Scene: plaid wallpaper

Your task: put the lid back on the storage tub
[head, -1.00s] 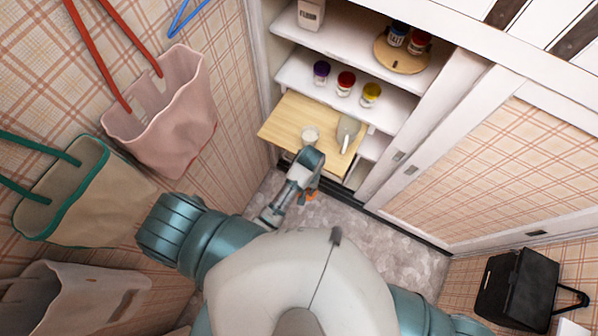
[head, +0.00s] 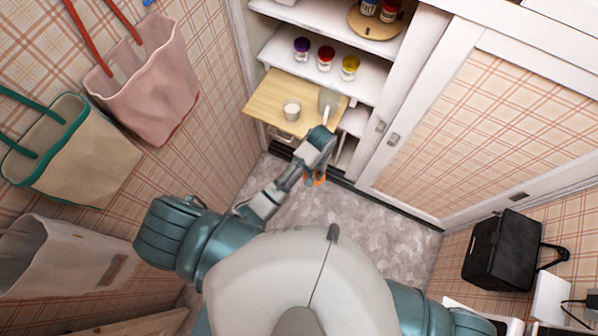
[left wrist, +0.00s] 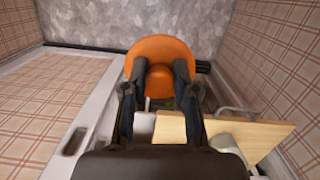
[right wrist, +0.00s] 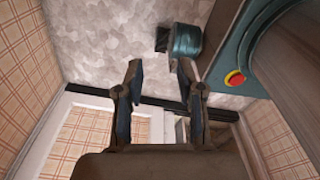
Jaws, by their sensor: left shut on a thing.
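My left gripper (left wrist: 160,72) is shut on an orange round lid (left wrist: 160,58). In the head view only a sliver of the lid (head: 317,181) shows below my left wrist, over the floor in front of the cabinet. A small pale tub (head: 291,111), seemingly uncovered, stands on the pull-out wooden board (head: 268,98), up and left of my left gripper; it looks like the storage tub. My left wrist overlaps the board's right front in the head view. My right gripper (right wrist: 160,72) is open and empty in the right wrist view.
Jars with purple (head: 302,47), red (head: 325,57) and yellow (head: 350,66) tops stand on the shelf above. Bags hang left; a black case (head: 502,250) is at right. The floor (head: 385,218) is clear.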

